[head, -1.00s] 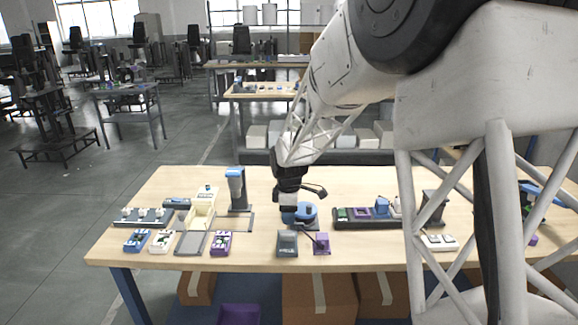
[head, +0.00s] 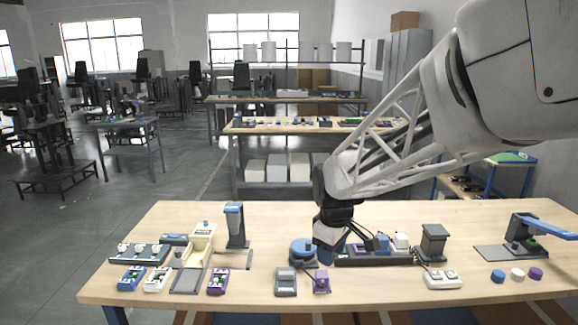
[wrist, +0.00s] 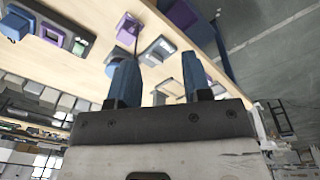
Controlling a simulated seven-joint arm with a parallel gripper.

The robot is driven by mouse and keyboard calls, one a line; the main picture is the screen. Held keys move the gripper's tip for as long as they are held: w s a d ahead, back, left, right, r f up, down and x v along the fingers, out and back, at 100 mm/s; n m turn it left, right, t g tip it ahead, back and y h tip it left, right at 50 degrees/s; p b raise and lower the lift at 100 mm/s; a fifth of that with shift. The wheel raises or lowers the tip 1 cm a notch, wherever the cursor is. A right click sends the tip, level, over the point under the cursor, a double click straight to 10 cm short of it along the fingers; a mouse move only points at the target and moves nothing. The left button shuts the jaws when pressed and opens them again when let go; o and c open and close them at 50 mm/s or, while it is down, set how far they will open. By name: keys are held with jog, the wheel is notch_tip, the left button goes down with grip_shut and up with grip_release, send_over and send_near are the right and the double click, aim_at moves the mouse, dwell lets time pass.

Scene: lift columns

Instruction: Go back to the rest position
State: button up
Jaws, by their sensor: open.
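My gripper (head: 325,254) hangs over the middle of the wooden workbench (head: 380,289), fingers pointing down, just right of a round blue device (head: 301,252). In the wrist view its two blue fingers (wrist: 160,85) stand apart with nothing held between them. Part of a dark tray with coloured blocks (head: 372,259) lies behind and right of the gripper, and the gripper hides its left end. A grey device (head: 286,281) and a purple one (head: 321,281) stand in front of the gripper.
A blue-topped column (head: 235,225) and several small fixtures (head: 157,279) stand on the left. A dark column (head: 433,242), a white switch box (head: 443,280), loose caps (head: 517,274) and a blue-lever press (head: 527,235) stand on the right. The bench's back strip is clear.

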jog(key=s+d+r+m, duration=0.1)
jog(key=s+d+m, duration=0.2)
jog(key=s, duration=0.5)
jog(key=s+d+m+t, duration=0.1)
jog(key=s+m, duration=0.3)
jog(key=s, duration=0.5)
jog(key=s+d+r+m, duration=0.1)
jog(key=s+d+m, duration=0.2)
jog(key=s, duration=0.6)
jog(key=shift+s+d+r+m, duration=0.25)
jog(key=shift+d+r+m, duration=0.1)
jog(key=shift+d, duration=0.45)
dwell(1.2)
